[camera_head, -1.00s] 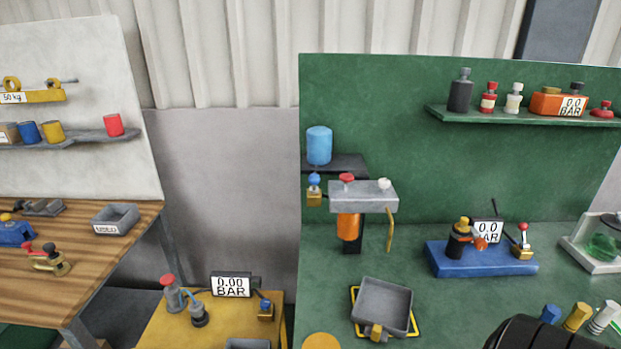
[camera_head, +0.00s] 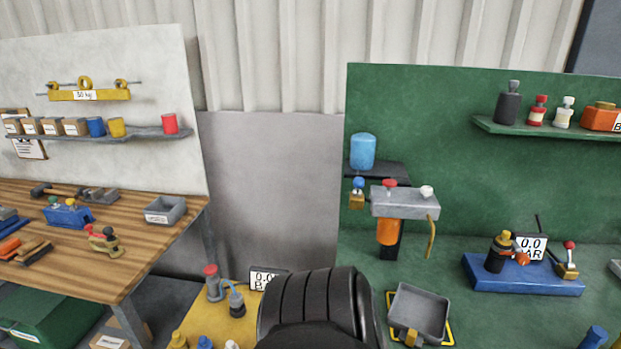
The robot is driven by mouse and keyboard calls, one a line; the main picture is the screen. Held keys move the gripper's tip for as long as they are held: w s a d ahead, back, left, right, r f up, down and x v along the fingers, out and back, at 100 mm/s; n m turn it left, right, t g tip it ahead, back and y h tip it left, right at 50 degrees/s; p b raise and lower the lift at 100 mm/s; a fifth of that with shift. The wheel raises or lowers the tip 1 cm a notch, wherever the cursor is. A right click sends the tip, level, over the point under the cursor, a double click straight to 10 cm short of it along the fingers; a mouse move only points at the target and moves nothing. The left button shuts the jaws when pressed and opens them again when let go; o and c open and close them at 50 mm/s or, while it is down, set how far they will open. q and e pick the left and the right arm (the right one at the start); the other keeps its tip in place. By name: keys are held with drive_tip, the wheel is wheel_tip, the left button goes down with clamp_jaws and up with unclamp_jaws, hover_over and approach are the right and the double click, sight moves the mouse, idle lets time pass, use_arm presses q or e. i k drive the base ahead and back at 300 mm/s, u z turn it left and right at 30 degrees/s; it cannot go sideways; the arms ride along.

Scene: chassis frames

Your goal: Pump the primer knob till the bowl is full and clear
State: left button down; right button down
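A grey filter block (camera_head: 404,203) is mounted low on the green panel's left side. A red knob (camera_head: 389,184) and a white knob (camera_head: 427,191) sit on its top; I cannot tell from here which is the primer knob. An orange bowl (camera_head: 388,232) hangs under the block; its fill level and clearness are too small to tell. A blue tank (camera_head: 362,151) stands on a dark shelf above left, with a blue-handled brass valve (camera_head: 357,196) below it. A yellow hose (camera_head: 432,236) hangs from the block's right end. Neither gripper is in view.
A black ribbed part, likely my arm, covers the bottom middle and hides part of the yellow stand (camera_head: 202,318). A grey tray (camera_head: 418,311) lies below the block. A blue pump rig (camera_head: 522,275) stands right. A wooden bench (camera_head: 150,250) is left.

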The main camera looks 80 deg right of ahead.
sight(389, 184)
drive_tip(key=k, duration=1.35)
drive_tip(key=z, duration=1.15)
